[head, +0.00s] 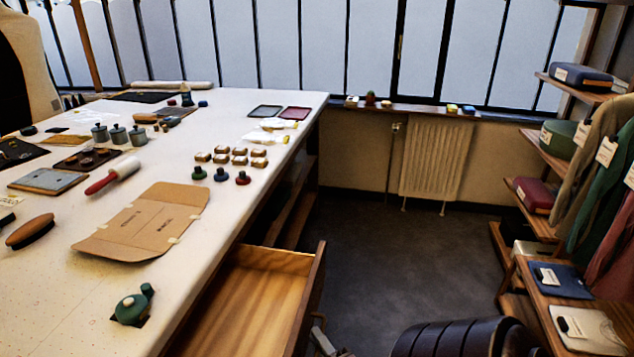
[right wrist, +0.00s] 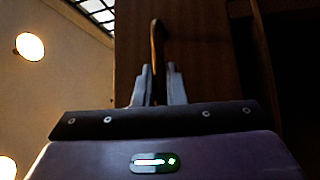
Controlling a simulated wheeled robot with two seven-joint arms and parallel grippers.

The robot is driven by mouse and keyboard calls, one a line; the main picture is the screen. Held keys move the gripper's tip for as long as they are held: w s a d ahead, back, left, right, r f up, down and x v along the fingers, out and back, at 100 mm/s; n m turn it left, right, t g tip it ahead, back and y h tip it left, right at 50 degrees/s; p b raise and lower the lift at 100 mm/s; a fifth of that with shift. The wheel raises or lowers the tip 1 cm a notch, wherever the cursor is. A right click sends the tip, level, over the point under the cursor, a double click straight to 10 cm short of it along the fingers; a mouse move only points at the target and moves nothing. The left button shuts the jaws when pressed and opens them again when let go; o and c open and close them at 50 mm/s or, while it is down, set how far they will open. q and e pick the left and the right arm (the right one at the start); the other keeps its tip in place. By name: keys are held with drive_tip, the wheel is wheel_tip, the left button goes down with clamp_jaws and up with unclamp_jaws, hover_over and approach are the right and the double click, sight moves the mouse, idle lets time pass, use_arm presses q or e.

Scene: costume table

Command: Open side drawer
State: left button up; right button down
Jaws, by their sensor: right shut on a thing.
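The side drawer (head: 316,290) under the white table stands pulled out, and its pale wooden inside shows empty in the part I can see. My right gripper (head: 320,330) is at the outer side of the drawer front, low in the head view, mostly cut off by the frame edge. In the right wrist view its two fingers (right wrist: 157,90) are shut on a thin brown drawer handle (right wrist: 157,38) on the dark wooden front. My left gripper is not in view.
The table (head: 240,110) holds several small boxes, a cardboard sheet (head: 145,222) and a green teapot-like item (head: 133,305) near the drawer. A shelf rack with clothes (head: 600,180) stands right. Dark floor (head: 390,250) between is clear.

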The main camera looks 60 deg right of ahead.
drive_tip(key=c, duration=1.5)
unclamp_jaws()
drive_tip(key=shift+s, duration=0.1)
drive_tip(key=b+v, duration=0.1)
drive_tip(key=v, duration=0.6)
drive_tip(key=shift+s+a, duration=0.2)
drive_tip(key=shift+s, duration=0.05)
drive_tip(key=shift+f, duration=0.1)
drive_tip(key=s+a+f+m+g+y, duration=0.25)
drive_tip(key=a+f+g, duration=0.25)
drive_tip(key=f, duration=0.9)
drive_tip(key=s+a+f+m+g+y, duration=0.1)
drive_tip(key=a+f+m+g+y, duration=0.4)
drive_tip(key=f, duration=1)
drive_tip(key=s+a+f+m+g, duration=0.1)
drive_tip(key=s+a+f+g, duration=0.1)
drive_tip(key=s+f, duration=0.3)
drive_tip(key=s+a+f+m+g, duration=0.1)
drive_tip(key=s+a+f+g, duration=0.2)
drive_tip(key=s+f+g, duration=0.2)
drive_tip(key=shift+s+a+f+p, duration=0.35)
drive_tip(key=shift+s+f, duration=0.4)
drive_tip(key=shift+s, duration=0.25)
